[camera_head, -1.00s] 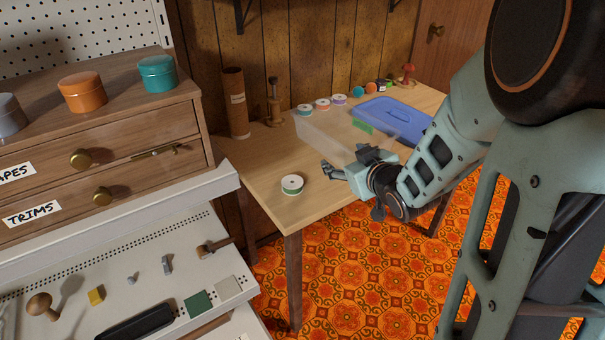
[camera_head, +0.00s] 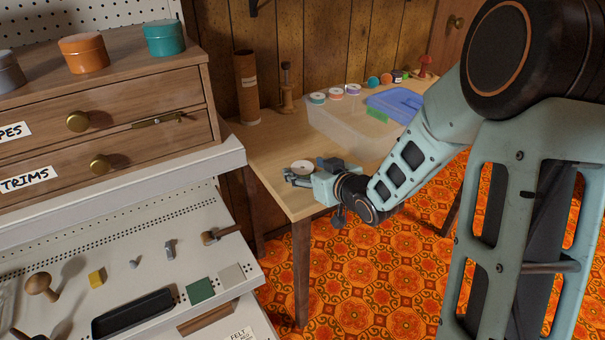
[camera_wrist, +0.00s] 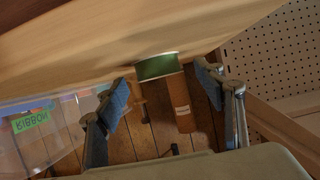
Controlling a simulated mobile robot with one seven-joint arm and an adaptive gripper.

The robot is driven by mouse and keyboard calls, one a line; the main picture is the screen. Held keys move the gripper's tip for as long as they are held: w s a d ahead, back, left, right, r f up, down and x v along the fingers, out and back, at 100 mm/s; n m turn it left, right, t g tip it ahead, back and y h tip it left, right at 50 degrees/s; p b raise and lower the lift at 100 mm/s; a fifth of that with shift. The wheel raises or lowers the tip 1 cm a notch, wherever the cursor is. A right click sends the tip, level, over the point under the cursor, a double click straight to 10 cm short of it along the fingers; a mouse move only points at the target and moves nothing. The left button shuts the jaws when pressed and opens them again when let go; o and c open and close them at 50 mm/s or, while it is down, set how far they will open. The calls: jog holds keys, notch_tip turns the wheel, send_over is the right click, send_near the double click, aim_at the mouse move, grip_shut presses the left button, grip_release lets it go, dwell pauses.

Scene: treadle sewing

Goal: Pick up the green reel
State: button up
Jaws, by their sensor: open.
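The green reel (camera_head: 302,165), with a white top, sits near the front left part of the wooden table. My gripper (camera_head: 308,173) is low over the tabletop at the reel, and its fingers hide part of the reel. In the wrist view, which is upside down, the reel's green side (camera_wrist: 157,67) shows between and beyond the two open fingers (camera_wrist: 163,100). Neither finger is seen closed on it; whether one touches it I cannot tell.
A clear box (camera_head: 340,128) with a green label and a blue lid (camera_head: 396,104) stand to the right on the table (camera_head: 262,150). A cardboard tube (camera_head: 247,88) and a wooden spindle (camera_head: 286,90) stand behind. Several other reels line the back. Drawers are at left.

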jog(key=shift+x, duration=1.25)
jog(key=shift+s, duration=0.1)
jog(key=c, duration=1)
jog(key=shift+r, duration=0.15)
